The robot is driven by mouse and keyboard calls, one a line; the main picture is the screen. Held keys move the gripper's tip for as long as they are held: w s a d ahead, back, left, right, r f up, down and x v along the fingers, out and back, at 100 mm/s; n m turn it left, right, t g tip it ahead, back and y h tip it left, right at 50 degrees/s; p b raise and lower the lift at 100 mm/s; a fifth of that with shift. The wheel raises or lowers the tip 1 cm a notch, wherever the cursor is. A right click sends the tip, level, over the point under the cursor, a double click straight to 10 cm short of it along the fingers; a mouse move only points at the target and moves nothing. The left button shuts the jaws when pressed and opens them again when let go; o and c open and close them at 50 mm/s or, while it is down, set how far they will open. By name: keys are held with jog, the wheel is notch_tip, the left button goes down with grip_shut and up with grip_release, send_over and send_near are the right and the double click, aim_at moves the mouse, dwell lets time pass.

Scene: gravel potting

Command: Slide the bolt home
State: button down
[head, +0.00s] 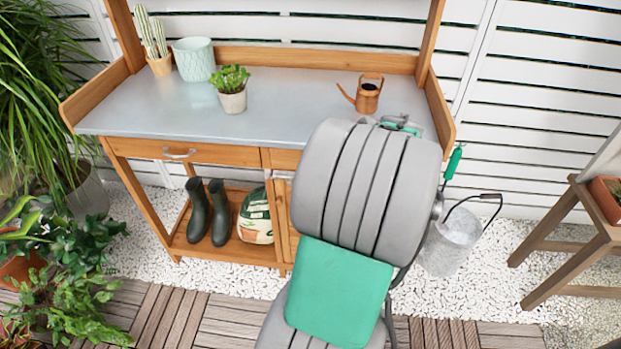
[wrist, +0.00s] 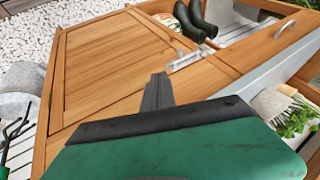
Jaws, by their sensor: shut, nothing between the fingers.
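The bolt (wrist: 187,60) is a small silvery metal fitting on the wooden cabinet of the potting bench, by the edge of the door (wrist: 120,70). In the wrist view it lies just beyond my gripper and to the right. The picture is too small to tell how far its rod is slid. My gripper (wrist: 158,78) is shut and empty, its dark fingers together and apart from the bolt in the picture.
The bench top (head: 160,118) holds cacti, a pale green pot, a succulent (head: 232,90) and a copper watering can (head: 366,96). Boots (head: 220,212) and a bag (head: 255,217) stand on the lower shelf. A metal bucket (head: 452,243) is at the right. A drawer handle (wrist: 291,32) sticks out.

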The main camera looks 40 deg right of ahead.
jog(key=w+a+f+b, duration=0.1)
jog(key=w+f, duration=0.7)
jog(key=shift+w+a, duration=0.2)
jog(key=shift+a, duration=0.1)
